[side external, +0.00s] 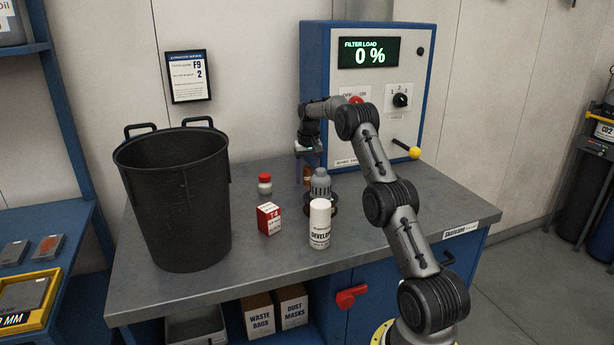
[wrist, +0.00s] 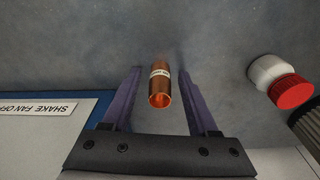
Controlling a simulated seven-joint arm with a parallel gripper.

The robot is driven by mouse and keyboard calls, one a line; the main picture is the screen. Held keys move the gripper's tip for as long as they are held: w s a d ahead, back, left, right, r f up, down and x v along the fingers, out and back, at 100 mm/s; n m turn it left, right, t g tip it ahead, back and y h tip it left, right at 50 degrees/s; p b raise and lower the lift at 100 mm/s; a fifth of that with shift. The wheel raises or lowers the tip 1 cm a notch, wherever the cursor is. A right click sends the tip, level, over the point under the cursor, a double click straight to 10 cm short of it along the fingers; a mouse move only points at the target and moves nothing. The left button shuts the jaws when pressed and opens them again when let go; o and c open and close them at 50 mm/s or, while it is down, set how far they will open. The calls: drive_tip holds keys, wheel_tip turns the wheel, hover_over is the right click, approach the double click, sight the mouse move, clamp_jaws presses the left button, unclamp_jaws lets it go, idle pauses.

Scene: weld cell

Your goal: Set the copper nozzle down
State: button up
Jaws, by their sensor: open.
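The copper nozzle (wrist: 160,87) is a short copper-coloured tube with a pale label. In the wrist view it stands on the grey bench top between my gripper's two fingers, with a visible gap on each side. My gripper (wrist: 160,88) is open. In the side external view my gripper (side external: 308,172) points down at the back of the bench, close to the blue cabinet.
A red-capped white jar (side external: 265,184), a red-and-white box (side external: 269,219) and a black bin (side external: 180,205) are to the left. The bench's (side external: 440,212) right end is clear.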

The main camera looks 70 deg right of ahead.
wheel_tip(320, 180, up, 12)
drive_tip(key=a, duration=0.1)
drive_tip(key=s+a+r+n+t, duration=0.15)
drive_tip(key=a+r, duration=0.25)
drive_tip(key=a, duration=0.5)
drive_tip(key=s+a+r+n, duration=0.2)
drive_tip(key=a+r, duration=0.2)
drive_tip(key=a, duration=0.4)
drive_tip(key=s+a+r+n+t, duration=0.1)
drive_tip(key=a+r, duration=0.2)
drive_tip(key=a, duration=0.6)
drive_tip(key=s+a+f+n+t, duration=0.1)
drive_tip(key=s+a+n, duration=0.2)
drive_tip(key=s+a, duration=0.85)
drive_tip(key=s+a+f+n+t+y, duration=0.1)
drive_tip(key=s+a+f+n, duration=0.2)
drive_tip(key=s+a+f, duration=0.3)
drive_tip(key=shift+s+a+f, duration=0.2)
drive_tip(key=shift+s+f, duration=1.05)
drive_tip(key=shift+s, duration=0.95)
